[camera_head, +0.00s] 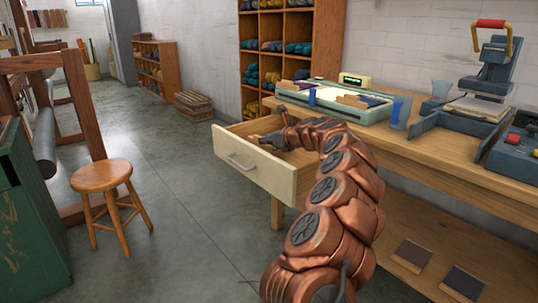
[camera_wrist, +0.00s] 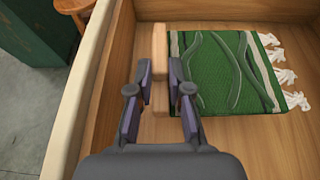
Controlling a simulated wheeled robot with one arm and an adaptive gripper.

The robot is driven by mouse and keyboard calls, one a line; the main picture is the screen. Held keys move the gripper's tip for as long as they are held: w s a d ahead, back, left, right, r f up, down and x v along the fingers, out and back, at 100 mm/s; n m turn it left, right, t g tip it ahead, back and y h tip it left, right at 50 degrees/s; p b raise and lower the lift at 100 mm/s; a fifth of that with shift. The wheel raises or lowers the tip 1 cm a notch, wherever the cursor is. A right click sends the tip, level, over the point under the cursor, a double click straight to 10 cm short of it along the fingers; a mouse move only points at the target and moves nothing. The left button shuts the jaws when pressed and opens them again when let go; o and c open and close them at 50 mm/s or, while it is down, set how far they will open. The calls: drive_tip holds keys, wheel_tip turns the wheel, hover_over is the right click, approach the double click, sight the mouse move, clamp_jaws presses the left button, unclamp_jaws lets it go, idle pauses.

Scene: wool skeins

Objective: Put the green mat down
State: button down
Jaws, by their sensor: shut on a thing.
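The green mat (camera_wrist: 225,75) shows in the wrist view, inside the open wooden drawer (camera_head: 262,176). It is patterned with darker wavy lines and has white tassels along its right edge. A light wooden bar (camera_wrist: 160,58) runs along its left edge. My gripper (camera_wrist: 157,92) is shut on the mat at this bar, with one finger on each side of it. The mat looks flat and close to the drawer floor; whether it touches the floor I cannot tell. In the head view my gripper (camera_head: 268,139) is in the drawer and the mat is hidden.
The drawer wall (camera_wrist: 85,90) stands close left of my gripper. Bare drawer floor (camera_wrist: 255,145) shows below the mat. A stool (camera_head: 101,178) stands to the left.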

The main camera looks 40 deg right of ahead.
sight(271, 149)
wheel_tip(271, 149, down, 4)
drive_tip(key=shift+r+b, duration=0.1)
drive_tip(key=shift+b, duration=0.75)
drive_tip(key=shift+f+p, duration=0.45)
drive_tip(key=shift+f, duration=0.15)
